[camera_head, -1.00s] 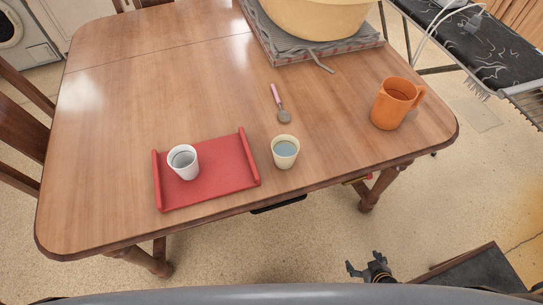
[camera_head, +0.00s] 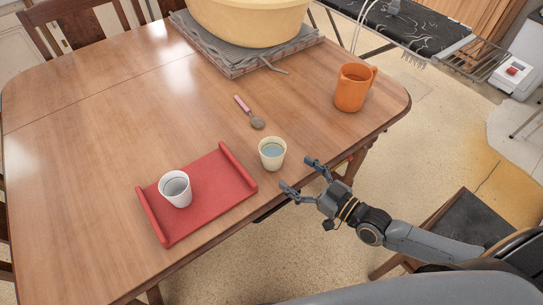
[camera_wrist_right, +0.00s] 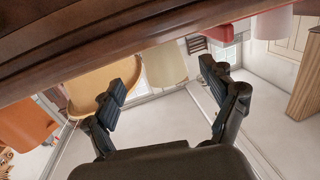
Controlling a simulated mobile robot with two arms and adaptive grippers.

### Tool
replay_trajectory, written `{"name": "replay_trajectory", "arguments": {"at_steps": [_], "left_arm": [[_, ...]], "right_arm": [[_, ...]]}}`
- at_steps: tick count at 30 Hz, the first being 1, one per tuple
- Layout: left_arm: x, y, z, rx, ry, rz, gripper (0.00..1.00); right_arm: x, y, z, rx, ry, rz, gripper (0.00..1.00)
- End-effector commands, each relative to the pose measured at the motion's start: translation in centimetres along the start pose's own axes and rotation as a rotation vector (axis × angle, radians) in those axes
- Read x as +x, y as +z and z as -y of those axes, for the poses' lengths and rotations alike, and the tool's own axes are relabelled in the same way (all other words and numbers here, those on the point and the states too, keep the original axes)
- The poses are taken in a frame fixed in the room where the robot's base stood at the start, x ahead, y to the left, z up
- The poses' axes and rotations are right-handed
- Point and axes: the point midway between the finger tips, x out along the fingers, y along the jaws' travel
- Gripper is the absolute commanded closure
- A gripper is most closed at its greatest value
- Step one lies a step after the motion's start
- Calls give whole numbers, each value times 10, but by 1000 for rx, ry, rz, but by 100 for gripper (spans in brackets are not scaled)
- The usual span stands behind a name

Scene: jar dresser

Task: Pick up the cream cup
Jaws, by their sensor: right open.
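The cream cup (camera_head: 272,154) stands upright on the wooden table near its front edge, with bluish contents or a bluish inside. My right gripper (camera_head: 297,173) is open and empty at the table edge, just to the lower right of the cup, fingers pointing towards it. In the right wrist view, the cream cup (camera_wrist_right: 166,66) shows beyond and between the open fingers (camera_wrist_right: 169,78), apart from them. My left gripper is not in view.
A red tray (camera_head: 218,189) with a white cup (camera_head: 175,190) lies left of the cream cup. A pink-handled spoon (camera_head: 249,112) lies behind it. An orange mug (camera_head: 352,88) stands at the right. A large tan bowl (camera_head: 248,22) sits on folded cloth at the back.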

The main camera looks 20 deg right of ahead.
Motion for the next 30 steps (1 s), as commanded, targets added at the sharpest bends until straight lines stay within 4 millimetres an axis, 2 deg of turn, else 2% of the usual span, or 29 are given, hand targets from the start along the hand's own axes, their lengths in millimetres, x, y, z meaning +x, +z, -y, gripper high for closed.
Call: {"name": "replay_trajectory", "arguments": {"at_steps": [3,11,21,30], "left_arm": [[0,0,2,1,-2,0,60],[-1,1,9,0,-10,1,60],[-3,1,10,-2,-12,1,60],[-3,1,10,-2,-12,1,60]], "right_arm": [[22,-1,0,0,1,-3,16],[40,0,0,0,0,1,16],[84,2,0,0,1,2,16],[88,3,0,0,1,4,18]]}}
